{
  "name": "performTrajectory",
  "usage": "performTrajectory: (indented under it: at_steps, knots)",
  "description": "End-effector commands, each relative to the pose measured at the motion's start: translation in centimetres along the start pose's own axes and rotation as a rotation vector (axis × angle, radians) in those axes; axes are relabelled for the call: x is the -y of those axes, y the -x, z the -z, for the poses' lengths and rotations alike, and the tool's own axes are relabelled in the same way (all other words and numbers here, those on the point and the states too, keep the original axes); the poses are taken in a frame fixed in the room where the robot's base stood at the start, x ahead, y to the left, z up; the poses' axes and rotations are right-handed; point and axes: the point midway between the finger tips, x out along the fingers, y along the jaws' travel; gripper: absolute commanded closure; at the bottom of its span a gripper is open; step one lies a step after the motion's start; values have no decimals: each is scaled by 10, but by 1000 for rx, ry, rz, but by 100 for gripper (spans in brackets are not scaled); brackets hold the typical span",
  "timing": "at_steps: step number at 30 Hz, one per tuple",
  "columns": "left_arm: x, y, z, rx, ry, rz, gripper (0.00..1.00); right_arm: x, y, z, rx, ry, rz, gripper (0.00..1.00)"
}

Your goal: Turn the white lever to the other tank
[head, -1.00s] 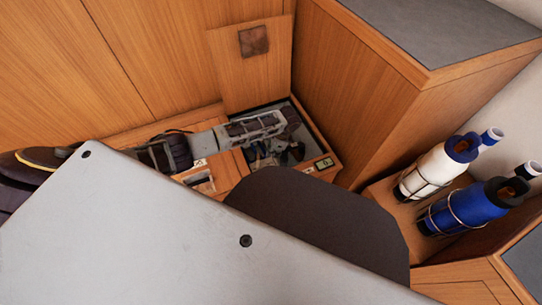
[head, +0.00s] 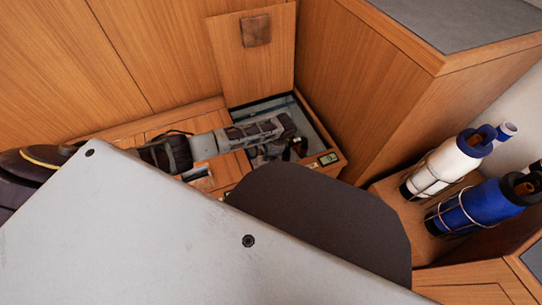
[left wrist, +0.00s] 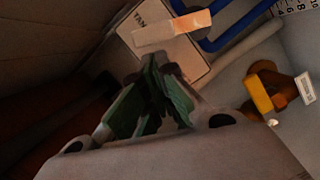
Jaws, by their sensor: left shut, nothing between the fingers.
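The white lever (left wrist: 172,32) shows in the left wrist view as a pale, brightly lit bar at the top, slanting up to the right. It lies across a pale plate (left wrist: 190,60) with dark lettering, partly hidden, that begins "TAN". My left gripper (left wrist: 152,62) is shut and empty, its tips just below the lever in the picture. I cannot tell whether they touch it. In the head view my left gripper (head: 290,127) reaches into the open compartment (head: 318,125) in the wooden bench. The lever cannot be made out there. My right gripper is not in view.
The raised wooden lid (head: 232,70) stands behind the compartment. A small display (head: 328,159) sits on its front rim. Blue hoses (left wrist: 240,25) and a yellow-orange fitting (left wrist: 262,95) are inside.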

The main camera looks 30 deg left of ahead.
Motion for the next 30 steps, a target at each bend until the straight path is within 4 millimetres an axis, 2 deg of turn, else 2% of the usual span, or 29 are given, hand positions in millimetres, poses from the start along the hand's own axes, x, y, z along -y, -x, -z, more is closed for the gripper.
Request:
performTrajectory:
  at_steps: [3, 9, 23, 30]
  knots:
    - [0, -9, 0, 0, 0, 0, 100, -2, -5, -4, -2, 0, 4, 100]
    - [0, -16, 0, 0, 0, 0, 100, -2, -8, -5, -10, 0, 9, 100]
    - [0, -16, 0, 0, 0, 0, 100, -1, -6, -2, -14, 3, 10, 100]
    - [-1, -18, -12, 0, 1, -2, 100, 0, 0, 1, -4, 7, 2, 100]
